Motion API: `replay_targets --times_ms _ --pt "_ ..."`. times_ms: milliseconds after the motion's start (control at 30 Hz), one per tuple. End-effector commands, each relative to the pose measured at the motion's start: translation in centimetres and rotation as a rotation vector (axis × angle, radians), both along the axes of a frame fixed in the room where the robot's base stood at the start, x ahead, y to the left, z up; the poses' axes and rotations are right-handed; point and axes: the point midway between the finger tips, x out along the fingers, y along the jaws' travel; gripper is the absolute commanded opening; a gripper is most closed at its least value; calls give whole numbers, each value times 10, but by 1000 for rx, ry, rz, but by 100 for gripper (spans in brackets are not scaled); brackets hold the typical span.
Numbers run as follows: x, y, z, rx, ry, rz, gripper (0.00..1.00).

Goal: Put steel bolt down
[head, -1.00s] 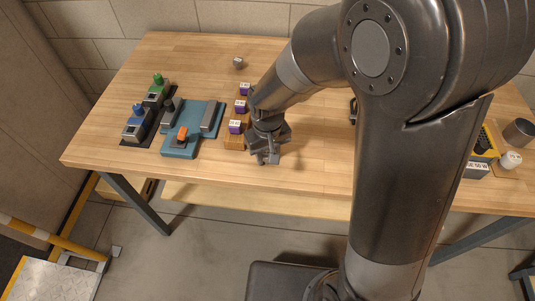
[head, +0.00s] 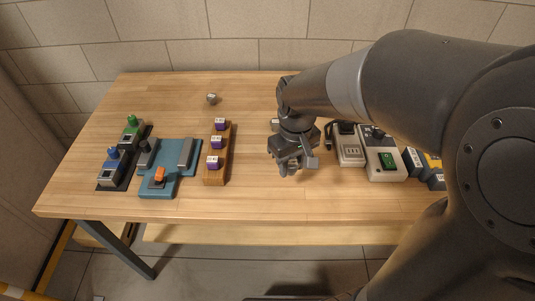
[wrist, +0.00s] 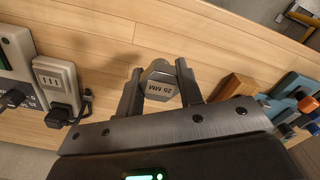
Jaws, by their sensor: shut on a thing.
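My gripper (head: 290,166) is over the middle of the wooden table (head: 250,125), between the wooden block with purple pieces and the grey-white devices. In the wrist view my gripper (wrist: 158,84) is shut on the steel bolt (wrist: 159,80). The bolt shows a grey six-sided head marked "25 MM", with one finger on each side. Its shadow falls on the wood to the left, apart from it, so it appears to be above the table. In the head view the fingers mostly hide the bolt.
The wooden block (head: 230,152) with purple pieces stands left of my gripper, and a blue fixture (head: 155,187) farther left. A small grey piece (head: 212,98) lies at the back. A grey-white device (head: 350,153) with a black cord stands close on the right.

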Motion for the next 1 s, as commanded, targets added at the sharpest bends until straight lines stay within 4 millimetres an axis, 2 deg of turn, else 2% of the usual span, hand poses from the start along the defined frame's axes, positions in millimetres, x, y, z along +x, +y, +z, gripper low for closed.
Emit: replay_targets --times_ms 167,500,733,1000 --pt "34 3 11 -3 -1 -4 9" --pt "150 23 31 -8 -2 -7 9" --pt "223 33 33 -10 -1 -10 9" --pt "300 39 25 -7 0 -12 9"
